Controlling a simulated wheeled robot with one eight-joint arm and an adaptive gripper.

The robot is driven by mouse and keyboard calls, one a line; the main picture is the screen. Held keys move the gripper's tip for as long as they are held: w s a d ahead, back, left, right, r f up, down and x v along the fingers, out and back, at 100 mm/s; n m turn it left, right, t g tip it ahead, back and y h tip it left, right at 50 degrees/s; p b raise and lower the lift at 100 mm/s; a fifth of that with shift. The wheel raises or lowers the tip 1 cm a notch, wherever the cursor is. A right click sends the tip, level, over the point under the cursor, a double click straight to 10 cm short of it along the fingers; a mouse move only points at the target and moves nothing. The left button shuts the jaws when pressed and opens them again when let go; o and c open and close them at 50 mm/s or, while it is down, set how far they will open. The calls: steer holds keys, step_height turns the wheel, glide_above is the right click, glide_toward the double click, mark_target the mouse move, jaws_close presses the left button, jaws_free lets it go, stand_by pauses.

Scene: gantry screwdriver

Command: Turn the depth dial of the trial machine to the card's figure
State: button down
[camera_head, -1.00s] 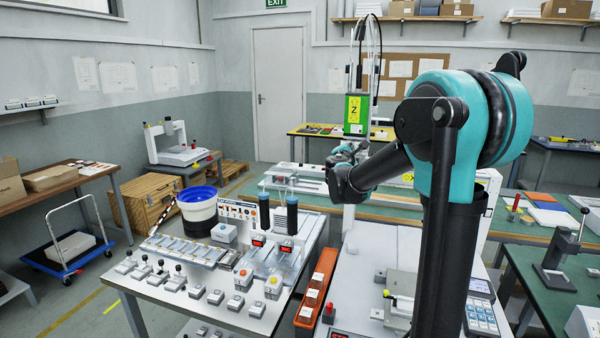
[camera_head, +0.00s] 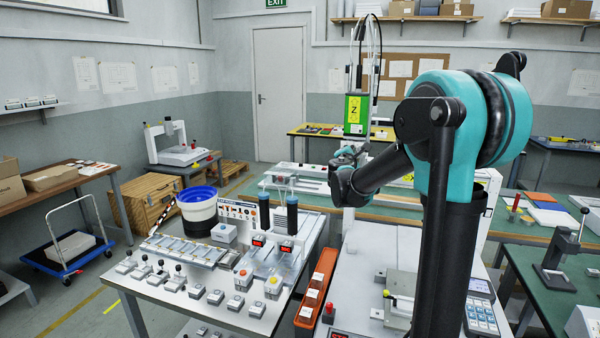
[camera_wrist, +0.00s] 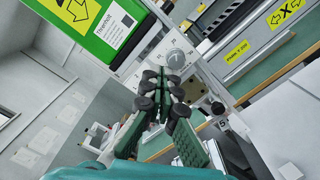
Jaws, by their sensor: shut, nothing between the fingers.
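The trial machine's green Z unit (camera_head: 357,108) stands upright behind my arm; in the wrist view its green face (camera_wrist: 105,22) fills the upper left. Beside it is a white plate with a round grey dial (camera_wrist: 176,58) and printed marks; the setting is too small to read. My gripper (camera_wrist: 162,74) is shut and empty, its tips just short of the dial in the picture; I cannot tell whether they touch it. In the head view my gripper (camera_head: 350,152) is just below the green unit. I cannot make out the card's figure.
A dark knob (camera_wrist: 217,108) beside a "5" mark sits right of my fingers. A yellow X label (camera_wrist: 285,14) marks a rail at upper right. The front bench (camera_head: 180,297) holds several buttons and levers.

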steer(key=v, duration=0.6)
steer(key=shift+d, duration=0.2)
